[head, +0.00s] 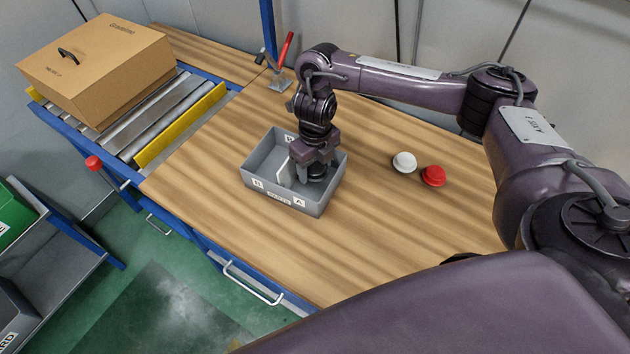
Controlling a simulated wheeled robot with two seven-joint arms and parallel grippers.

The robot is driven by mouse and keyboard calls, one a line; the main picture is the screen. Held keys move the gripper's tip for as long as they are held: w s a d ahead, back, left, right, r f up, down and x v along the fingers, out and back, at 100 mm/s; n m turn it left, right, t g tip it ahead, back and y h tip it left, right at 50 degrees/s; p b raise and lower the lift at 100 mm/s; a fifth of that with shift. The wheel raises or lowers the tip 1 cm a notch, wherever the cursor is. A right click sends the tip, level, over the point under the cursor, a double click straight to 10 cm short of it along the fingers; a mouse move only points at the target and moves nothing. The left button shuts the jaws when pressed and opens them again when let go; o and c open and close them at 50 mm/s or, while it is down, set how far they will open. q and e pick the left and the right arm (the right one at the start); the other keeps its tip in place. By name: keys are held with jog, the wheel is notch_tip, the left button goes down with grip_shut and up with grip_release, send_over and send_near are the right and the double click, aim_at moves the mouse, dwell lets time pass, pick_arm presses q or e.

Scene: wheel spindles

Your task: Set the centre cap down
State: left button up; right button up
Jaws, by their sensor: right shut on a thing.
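My right gripper (317,168) points down into the grey bin (293,200), to the right of its upright pale divider (285,172). It is shut on a dark, round thing, taken to be the centre cap (317,179), low in the right-hand compartment. The cap is mostly hidden by the dark gripper, and I cannot tell whether it touches the bin floor. My left gripper is not in view.
The bin has white labels on its walls. A white knob (404,162) and a red knob (433,176) stand right of it. A red-handled clamp (281,66) is behind. A cardboard box (100,68) sits on the roller conveyor at left. The wooden bench (390,230) is clear in front.

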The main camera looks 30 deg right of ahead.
aim_at(315, 187)
notch_tip(315, 187, down, 5)
jog(key=shift+f+b, duration=0.1)
jog(key=shift+b, duration=0.75)
jog(key=shift+f, duration=0.1)
jog(key=shift+f, duration=0.1)
jog(key=o, duration=0.9)
jog(key=shift+o, duration=0.2)
